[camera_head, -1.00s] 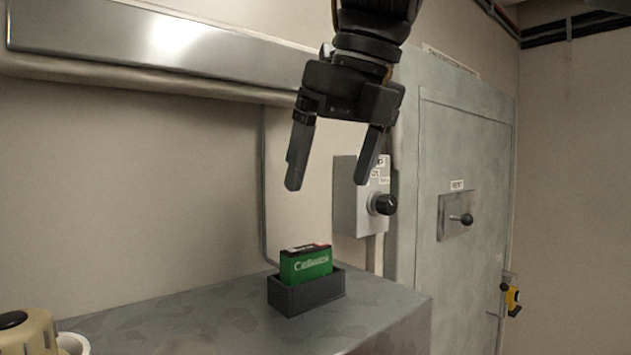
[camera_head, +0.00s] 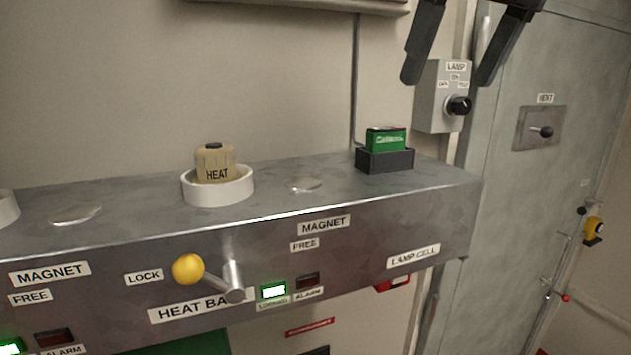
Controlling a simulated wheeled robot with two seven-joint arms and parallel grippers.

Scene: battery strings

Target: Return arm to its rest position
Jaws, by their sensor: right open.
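My right gripper (camera_head: 455,62) is at the top right of the head view, with its two dark fingers spread apart and nothing between them. Its upper part is cut off by the frame edge. A green battery (camera_head: 386,139) stands upright in a dark holder (camera_head: 385,161) on the right end of the metal bench, below and left of the gripper and apart from it. My left gripper is not in view.
A lamp switch box (camera_head: 437,97) with a black knob is on the wall just below the fingers. A grey door (camera_head: 545,190) is at right.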

